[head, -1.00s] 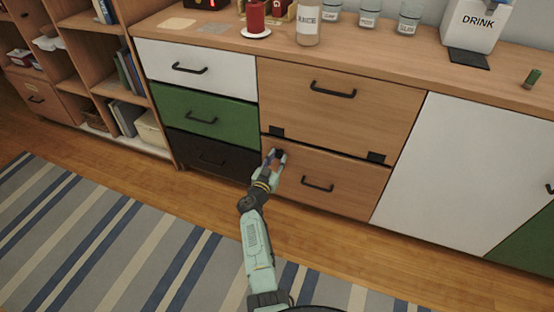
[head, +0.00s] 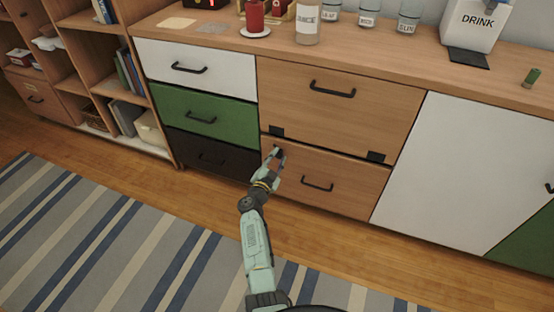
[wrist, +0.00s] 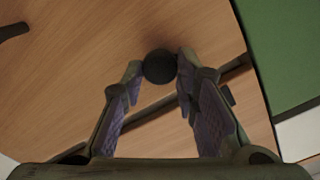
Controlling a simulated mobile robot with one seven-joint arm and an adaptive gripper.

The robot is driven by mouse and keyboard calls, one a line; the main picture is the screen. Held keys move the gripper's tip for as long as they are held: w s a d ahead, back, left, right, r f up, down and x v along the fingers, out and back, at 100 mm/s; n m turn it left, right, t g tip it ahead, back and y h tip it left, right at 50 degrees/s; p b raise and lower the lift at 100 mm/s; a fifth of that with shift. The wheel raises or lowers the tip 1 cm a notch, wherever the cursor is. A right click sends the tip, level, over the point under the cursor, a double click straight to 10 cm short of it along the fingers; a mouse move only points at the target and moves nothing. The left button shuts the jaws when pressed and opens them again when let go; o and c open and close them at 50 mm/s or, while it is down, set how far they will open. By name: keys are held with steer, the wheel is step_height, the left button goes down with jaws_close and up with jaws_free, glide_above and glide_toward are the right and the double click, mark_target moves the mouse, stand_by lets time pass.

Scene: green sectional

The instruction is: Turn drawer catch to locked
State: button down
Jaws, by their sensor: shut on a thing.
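The drawer catch (wrist: 159,66) is a dark round knob on a wooden drawer front, seen between my fingertips in the wrist view. My gripper (wrist: 158,72) is shut on it, one finger on each side. In the head view my gripper (head: 275,152) is at the upper left of the lower wooden drawer (head: 345,185), and the catch is mostly hidden by the fingers there. Whether the catch stands at locked cannot be told. The drawer's black handle (head: 317,184) is to the right of my gripper.
Above is a larger wooden front (head: 385,112) with two black hinges along its lower edge. A white, a green (head: 200,117) and a black drawer stand at the left. A white door (head: 440,170) is at the right. The striped rug (head: 120,245) and floor in front are clear.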

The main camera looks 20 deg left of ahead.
steer(key=m+b, duration=0.1)
steer(key=m, duration=0.4)
steer(key=shift+f+m, duration=0.15)
steer(key=shift+m, duration=0.15)
steer(key=m+b, duration=0.1)
steer(key=m, duration=0.4)
steer(key=shift+b, duration=0.35)
steer(key=shift+m, duration=0.3)
steer(key=c, duration=1.3)
jaws_free()
